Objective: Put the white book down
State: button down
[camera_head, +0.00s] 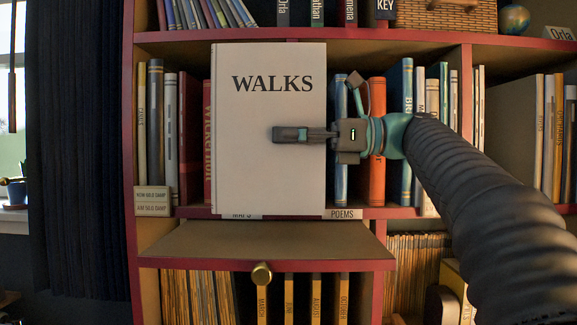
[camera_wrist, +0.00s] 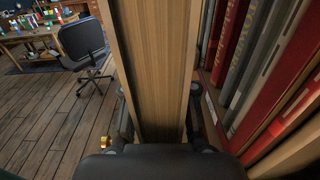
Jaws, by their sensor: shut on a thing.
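The white book (camera_head: 266,165), titled WALKS, is upright with its front cover facing the head camera. My gripper (camera_head: 304,134) reaches in from the right and is shut on the book near its right edge, with one dark finger across the cover. In the wrist view the book's page edges (camera_wrist: 152,60) stand between the two fingers of my gripper (camera_wrist: 160,125). The book is in front of the shelved books and hides several of them. Its lower edge shows just above a pull-out board, and I cannot tell whether it touches anything.
The pull-out board (camera_head: 200,240) with a brass knob (camera_head: 261,274) is bare below the book. Behind stand several shelved books, including an orange book (camera_head: 376,160). A POEMS label (camera_head: 341,214) sits on the shelf edge. The wrist view shows an office chair (camera_wrist: 84,45) on open floor.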

jog(key=shift+f+b, duration=0.8)
jog(key=shift+f, duration=1.25)
jog(key=c, duration=0.9)
grip_release()
jog(key=shift+f, duration=0.1)
jog(key=shift+d+r, duration=0.15)
jog(key=shift+r, duration=0.05)
jog(key=d, duration=0.4)
jog(key=d+p, duration=0.1)
jog(key=d, duration=0.2)
jog(key=d+p, duration=0.1)
jog(key=d, duration=0.3)
jog(key=shift+s+d, duration=0.25)
jog(key=shift+d, duration=0.1)
jog(key=shift+s+f, duration=0.1)
